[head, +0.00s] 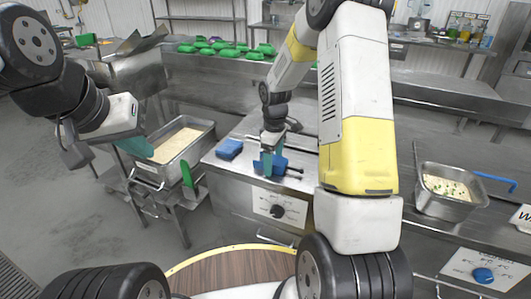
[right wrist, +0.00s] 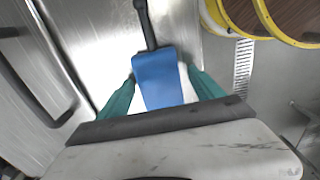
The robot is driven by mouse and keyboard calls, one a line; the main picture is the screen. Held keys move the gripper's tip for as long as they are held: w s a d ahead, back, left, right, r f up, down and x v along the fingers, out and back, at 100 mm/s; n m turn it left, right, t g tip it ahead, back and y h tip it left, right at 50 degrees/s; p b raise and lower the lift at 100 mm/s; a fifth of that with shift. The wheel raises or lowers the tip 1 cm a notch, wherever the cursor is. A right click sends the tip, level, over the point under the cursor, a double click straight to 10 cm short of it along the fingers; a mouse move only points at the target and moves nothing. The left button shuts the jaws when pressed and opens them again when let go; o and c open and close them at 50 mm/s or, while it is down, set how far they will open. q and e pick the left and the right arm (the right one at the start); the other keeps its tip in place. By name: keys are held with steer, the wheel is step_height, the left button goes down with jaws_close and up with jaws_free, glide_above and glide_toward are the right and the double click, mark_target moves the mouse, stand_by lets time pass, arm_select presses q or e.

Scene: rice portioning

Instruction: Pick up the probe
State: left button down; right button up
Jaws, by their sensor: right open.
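What looks like the probe, a blue flat body with a black stem (head: 280,166), lies on the steel counter in the middle of the head view. In the right wrist view its blue body (right wrist: 158,80) is in the centre and the black stem points up the picture. My right gripper (head: 268,164) is over it, fingers pointing down. Its teal fingers (right wrist: 160,90) are open, one on each side of the blue body; contact is not clear.
A blue block (head: 229,148) lies just left of the probe. A steel pan of rice (head: 174,153) stands at left, and a smaller pan (head: 444,192) at right. Green packs (head: 218,45) lie on the back counter. A control panel with a black knob (head: 278,210) fronts the counter.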

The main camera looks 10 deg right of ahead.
mark_target(274, 159)
steer(key=c, duration=1.5)
steer(key=shift+o, duration=0.2)
steer(key=shift+r, duration=0.15)
steer(key=shift+r, duration=0.6)
step_height(274, 159, up, 2)
steer(key=shift+r, duration=0.2)
steer(key=s+a+r, duration=0.1)
steer(key=s+a, duration=0.3)
steer(key=s, duration=1)
step_height(274, 159, up, 6)
steer(key=s, duration=0.1)
steer(key=shift+s+a, duration=0.15)
steer(key=shift+a, duration=0.15)
